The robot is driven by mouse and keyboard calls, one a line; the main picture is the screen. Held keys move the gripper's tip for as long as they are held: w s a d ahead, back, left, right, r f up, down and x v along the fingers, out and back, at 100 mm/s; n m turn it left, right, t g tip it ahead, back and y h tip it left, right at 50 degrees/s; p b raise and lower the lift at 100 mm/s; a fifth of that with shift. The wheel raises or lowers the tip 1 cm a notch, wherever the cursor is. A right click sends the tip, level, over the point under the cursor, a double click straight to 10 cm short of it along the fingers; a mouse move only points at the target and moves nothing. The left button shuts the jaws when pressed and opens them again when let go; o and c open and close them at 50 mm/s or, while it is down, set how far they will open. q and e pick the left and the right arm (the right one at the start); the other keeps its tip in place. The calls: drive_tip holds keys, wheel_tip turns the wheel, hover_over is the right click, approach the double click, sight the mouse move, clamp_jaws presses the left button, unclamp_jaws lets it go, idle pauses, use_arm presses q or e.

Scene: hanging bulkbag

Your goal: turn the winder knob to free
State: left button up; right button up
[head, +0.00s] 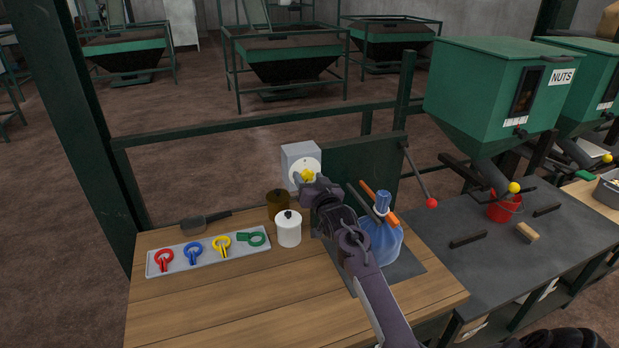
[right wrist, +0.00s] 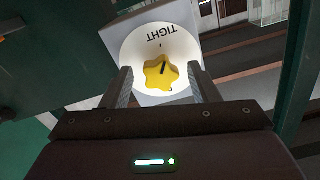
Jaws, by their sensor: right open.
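The winder knob (head: 307,174) is a yellow, lobed knob on a white round dial (head: 296,166) on the front of a grey box (head: 300,151) at the back of the wooden table. In the right wrist view the knob (right wrist: 161,73) shows a black pointer mark, and the dial (right wrist: 140,45) bears the word TIGHT. My right gripper (right wrist: 163,88) is open, its two fingers on either side of the knob with gaps visible; whether it touches the knob I cannot tell. In the head view my right gripper (head: 310,182) partly covers the dial. My left gripper is not in view.
A white lidded jar (head: 288,230), a brown jar (head: 278,205) and a blue bag or bottle (head: 382,240) stand near my right arm. A tray (head: 208,262) with coloured ring tags lies left. A red-knobbed lever (head: 420,178) stands to the right. The table front is clear.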

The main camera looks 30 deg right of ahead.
drive_tip(key=c, duration=1)
